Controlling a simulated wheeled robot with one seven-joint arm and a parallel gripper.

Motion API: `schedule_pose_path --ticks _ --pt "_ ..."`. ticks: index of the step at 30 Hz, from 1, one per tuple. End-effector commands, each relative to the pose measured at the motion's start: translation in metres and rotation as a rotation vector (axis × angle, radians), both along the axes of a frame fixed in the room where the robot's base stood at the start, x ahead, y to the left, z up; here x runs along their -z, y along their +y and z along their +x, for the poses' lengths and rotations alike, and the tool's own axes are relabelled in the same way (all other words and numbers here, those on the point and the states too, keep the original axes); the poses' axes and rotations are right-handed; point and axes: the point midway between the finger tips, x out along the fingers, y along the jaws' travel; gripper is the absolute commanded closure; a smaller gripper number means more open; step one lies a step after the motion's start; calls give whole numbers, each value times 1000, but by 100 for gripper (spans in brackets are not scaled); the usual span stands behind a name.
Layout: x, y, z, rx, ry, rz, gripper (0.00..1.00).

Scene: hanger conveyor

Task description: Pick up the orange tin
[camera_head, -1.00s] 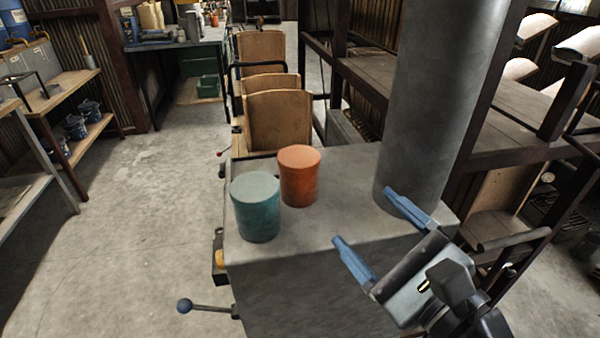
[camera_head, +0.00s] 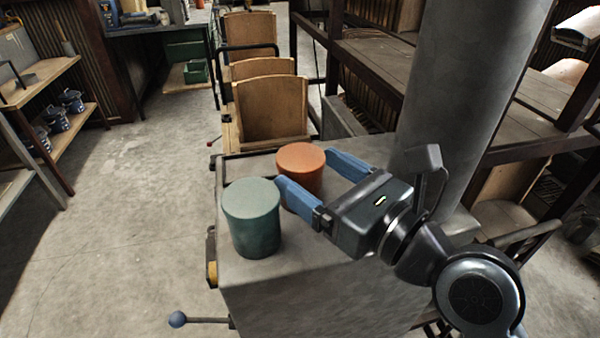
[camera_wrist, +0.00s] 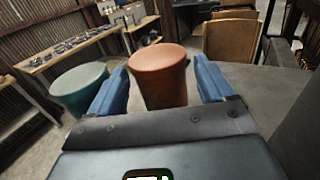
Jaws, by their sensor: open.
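The orange tin (camera_head: 301,160) stands upright on the grey metal block top, partly hidden by my gripper in the head view. My gripper (camera_head: 305,168) is open, with its blue fingers pointing at the tin. In the wrist view the orange tin (camera_wrist: 158,77) shows between the two fingers of my gripper (camera_wrist: 165,80), with gaps on both sides. The fingertips look close to the tin; I cannot tell whether they reach around it. A teal tin (camera_head: 252,217) stands at the left, close to the left finger. It also shows in the wrist view (camera_wrist: 80,86).
The grey block (camera_head: 300,285) has bare top at its front and right. A thick grey column (camera_head: 460,90) rises at the right. Wooden panels (camera_head: 270,107) stand behind. A lever with a blue knob (camera_head: 178,319) sticks out at the lower left.

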Motion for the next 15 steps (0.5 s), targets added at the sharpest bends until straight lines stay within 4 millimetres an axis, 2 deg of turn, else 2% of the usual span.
schedule_pose_path --ticks 9,15 --pt "2 31 29 0 -2 -2 18" --pt "3 37 36 2 -1 -1 18"
